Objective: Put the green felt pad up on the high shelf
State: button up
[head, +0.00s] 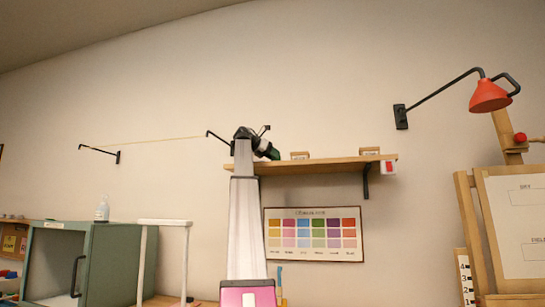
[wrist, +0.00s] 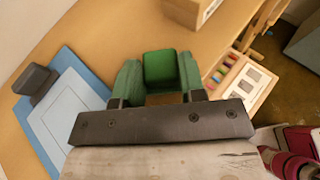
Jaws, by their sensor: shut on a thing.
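The green felt pad (wrist: 161,69) shows in the wrist view as a small green block between the two fingers of my gripper (wrist: 160,82). My gripper is shut on it. The high shelf (head: 325,166) is a wooden board on the wall in the head view. There my gripper (head: 267,149) is at the shelf's left end, partly hidden by my arm. The wrist view shows a wooden surface (wrist: 105,38) under the pad. I cannot tell whether the pad touches it.
A blue mat (wrist: 62,112) with a dark block (wrist: 35,80) lies left in the wrist view. A wooden box (wrist: 190,10) stands beyond the pad. Two small wooden blocks (head: 300,155) (head: 369,150) are on the shelf. A red lamp (head: 490,96) hangs at right.

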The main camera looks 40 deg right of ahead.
jog(key=o, duration=0.9)
jog(key=shift+f, duration=0.1)
jog(key=v, duration=1.2)
jog(key=shift+w, duration=0.1)
